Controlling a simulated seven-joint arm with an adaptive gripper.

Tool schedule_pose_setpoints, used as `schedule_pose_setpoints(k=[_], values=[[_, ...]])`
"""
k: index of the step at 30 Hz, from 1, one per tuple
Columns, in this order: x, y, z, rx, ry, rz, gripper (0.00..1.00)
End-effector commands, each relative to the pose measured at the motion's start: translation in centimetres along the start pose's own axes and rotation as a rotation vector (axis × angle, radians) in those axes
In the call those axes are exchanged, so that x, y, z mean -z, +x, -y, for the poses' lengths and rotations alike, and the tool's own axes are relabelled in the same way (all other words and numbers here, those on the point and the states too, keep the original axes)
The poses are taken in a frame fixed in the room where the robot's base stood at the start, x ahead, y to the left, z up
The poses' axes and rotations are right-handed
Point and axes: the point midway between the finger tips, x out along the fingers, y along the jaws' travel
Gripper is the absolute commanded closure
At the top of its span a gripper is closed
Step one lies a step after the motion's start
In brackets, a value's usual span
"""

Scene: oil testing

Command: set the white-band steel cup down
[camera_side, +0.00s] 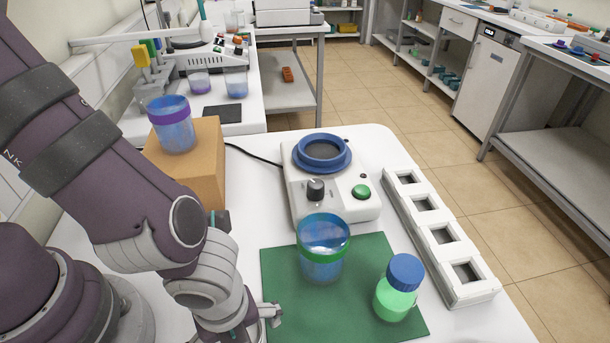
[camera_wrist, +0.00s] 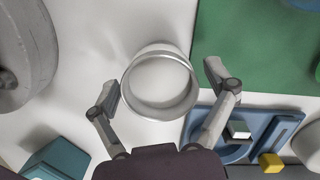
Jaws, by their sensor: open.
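The white-band steel cup (camera_wrist: 160,90) shows in the wrist view as a pale grey cup, seen into its open mouth. It is over the white tabletop, left of the green mat. My gripper (camera_wrist: 162,77) is open, with one finger on each side of the cup and a visible gap to both.
The green mat (camera_side: 283,268) carries a green-banded blue cup (camera_side: 322,262) and a blue-capped green bottle (camera_side: 397,290). A purple-banded cup (camera_side: 172,130) sits on a brown box (camera_side: 205,170).

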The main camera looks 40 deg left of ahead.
Motion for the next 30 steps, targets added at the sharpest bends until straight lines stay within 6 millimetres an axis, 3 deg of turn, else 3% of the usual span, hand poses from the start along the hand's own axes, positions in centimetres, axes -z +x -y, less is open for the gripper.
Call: schedule_pose_setpoints(k=[5,15,22,26,30], values=[[0.0,-1.0,0.1,0.004,0.0,-0.003,0.16],[0.1,-9.3,0.1,0.009,0.0,-0.006,0.16],[-0.3,-12.3,0.1,0.007,-0.023,-0.005,0.16],[-4.5,-13.8,1.2,0.071,-0.392,-0.055,0.16],[-11.8,-15.6,0.5,0.195,-1.114,-0.168,0.16]])
